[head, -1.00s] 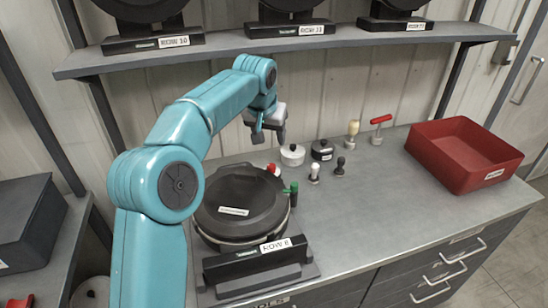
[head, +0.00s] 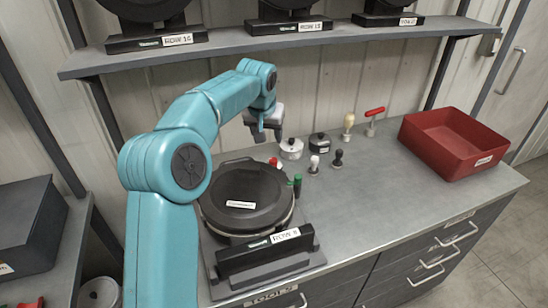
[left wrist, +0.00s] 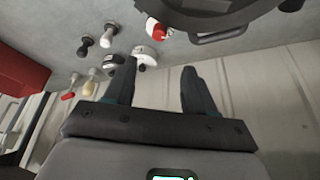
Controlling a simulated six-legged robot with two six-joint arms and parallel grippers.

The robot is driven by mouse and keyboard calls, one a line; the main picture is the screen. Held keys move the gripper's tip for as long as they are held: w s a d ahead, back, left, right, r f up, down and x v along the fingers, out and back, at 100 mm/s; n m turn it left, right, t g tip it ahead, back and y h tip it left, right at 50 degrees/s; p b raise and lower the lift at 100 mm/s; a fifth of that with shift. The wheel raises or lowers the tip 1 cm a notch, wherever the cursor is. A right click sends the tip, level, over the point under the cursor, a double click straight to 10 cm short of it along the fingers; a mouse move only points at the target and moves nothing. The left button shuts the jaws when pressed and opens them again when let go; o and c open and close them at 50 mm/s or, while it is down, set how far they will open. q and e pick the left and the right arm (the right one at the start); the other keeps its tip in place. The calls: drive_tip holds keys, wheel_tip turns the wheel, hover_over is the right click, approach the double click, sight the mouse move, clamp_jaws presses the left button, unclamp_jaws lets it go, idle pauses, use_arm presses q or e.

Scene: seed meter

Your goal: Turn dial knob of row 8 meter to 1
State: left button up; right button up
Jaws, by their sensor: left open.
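The row 8 meter (head: 224,208) is a round black unit with a dark lid, on a black base whose tag (head: 285,236) reads ROW 8. A red-and-white part (head: 275,163) is at its back right edge, and a green-topped part (head: 297,184) is at its right side. I cannot tell which part is the dial knob, or read its setting. My left gripper (head: 265,122) is above the back of the bench, behind the meter and apart from it. In the left wrist view, its fingers (left wrist: 158,88) are spread and empty, with the red-and-white part (left wrist: 153,28) beyond them.
Several small items stand right of the meter, including a white lidded pot (head: 291,149), a black one (head: 319,146) and a red-handled tool (head: 373,116). A red bin (head: 447,168) is at the right. A shelf (head: 340,36) with more meters hangs above. The front right bench is clear.

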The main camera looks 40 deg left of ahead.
sight(273, 160)
use_arm(q)
drive_tip(key=p+x, duration=0.2)
drive_tip(key=x, duration=1)
drive_tip(key=shift+w+a+f, duration=0.1)
drive_tip(key=shift+w+f, duration=0.15)
drive_tip(key=shift+f, duration=0.05)
drive_tip(key=shift+w+f, duration=0.2)
drive_tip(key=shift+f, duration=0.35)
clamp_jaws()
drive_tip(key=shift+f+n+b, duration=0.15)
drive_tip(key=shift+n+b, duration=0.2)
drive_tip(key=shift+n, duration=0.05)
drive_tip(key=shift+n+y, duration=0.3)
drive_tip(key=shift+n, duration=0.1)
drive_tip(key=shift+r, duration=0.2)
